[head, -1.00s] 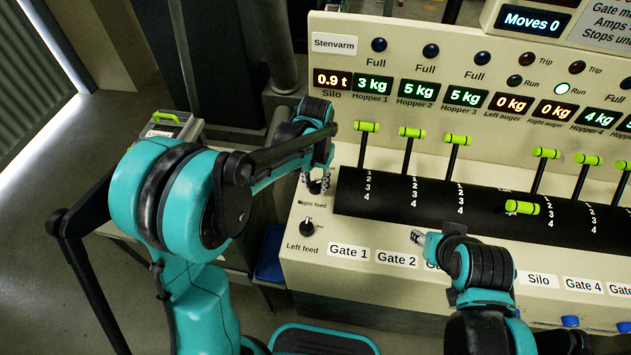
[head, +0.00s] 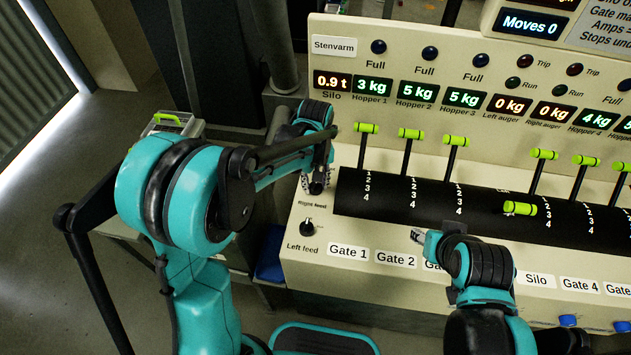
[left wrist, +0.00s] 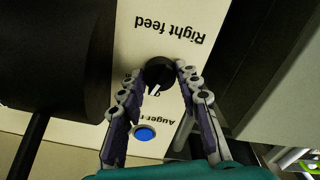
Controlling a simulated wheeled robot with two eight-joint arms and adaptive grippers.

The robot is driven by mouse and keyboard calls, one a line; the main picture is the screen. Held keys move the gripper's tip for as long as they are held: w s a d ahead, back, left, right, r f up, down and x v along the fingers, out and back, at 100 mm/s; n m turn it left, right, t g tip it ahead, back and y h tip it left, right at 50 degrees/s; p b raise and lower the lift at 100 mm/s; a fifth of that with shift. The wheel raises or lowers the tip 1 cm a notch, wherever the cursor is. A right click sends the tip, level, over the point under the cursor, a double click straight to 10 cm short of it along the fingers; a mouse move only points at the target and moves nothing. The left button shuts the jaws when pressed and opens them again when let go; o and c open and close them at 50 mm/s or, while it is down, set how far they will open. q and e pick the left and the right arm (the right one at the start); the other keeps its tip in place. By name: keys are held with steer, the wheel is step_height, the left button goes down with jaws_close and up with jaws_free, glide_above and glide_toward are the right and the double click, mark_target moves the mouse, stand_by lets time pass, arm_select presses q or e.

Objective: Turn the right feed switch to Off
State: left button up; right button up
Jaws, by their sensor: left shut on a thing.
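The right feed switch (left wrist: 159,72) is a round black knob with a white pointer mark, on the cream panel under the upside-down "Right feed" label in the left wrist view. Its mark points down and slightly left in that view; the position lettering beside it is partly hidden. My left gripper (left wrist: 159,76) is shut on the knob, one finger on each side. In the head view my left gripper (head: 317,184) hides the knob, above the left feed switch (head: 307,227). My right gripper (head: 418,237) is over the panel near the Gate labels; its jaw opening is unclear.
A blue button (left wrist: 145,133) lies between my left fingers in the wrist view, close to the knob. A black drum (head: 480,205) and green-topped levers (head: 411,133) stand to the right of my left gripper. The "Moves" display (head: 530,24) reads 0.

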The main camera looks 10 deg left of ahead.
mark_target(315, 184)
arm_select(q)
steer(key=shift+n, duration=1.9)
steer(key=o, duration=1.2)
steer(key=shift+c, duration=0.2)
step_height(315, 184, up, 12)
